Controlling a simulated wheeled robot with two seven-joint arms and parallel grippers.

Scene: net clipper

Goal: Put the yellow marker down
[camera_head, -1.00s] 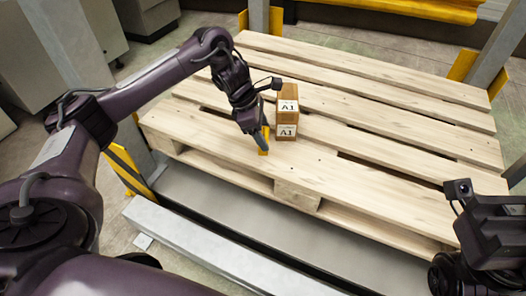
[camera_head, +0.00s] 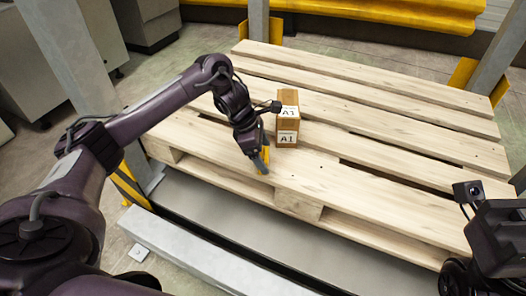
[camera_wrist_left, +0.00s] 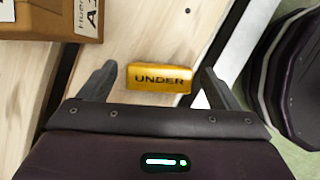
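The yellow marker (camera_head: 264,155) is a small block at the near edge of the pallet, left of the brown A1 box. In the left wrist view the marker (camera_wrist_left: 159,78) shows the word UNDER, over a pale board. My left gripper (camera_head: 262,166) points down at it. In that view its two fingers (camera_wrist_left: 160,80) stand apart on either side of the marker, with a narrow gap at each side. The marker seems to rest on the board, though its underside is hidden. Part of my right gripper (camera_head: 492,240) shows at the lower right; its fingers cannot be made out.
The brown A1 box (camera_head: 288,104) stands upright on the wooden pallet (camera_head: 400,125), close to my left gripper. The pallet has gaps between its boards. Grey posts with yellow guards stand around it, and a grey beam (camera_head: 205,250) runs along its front. The right half is clear.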

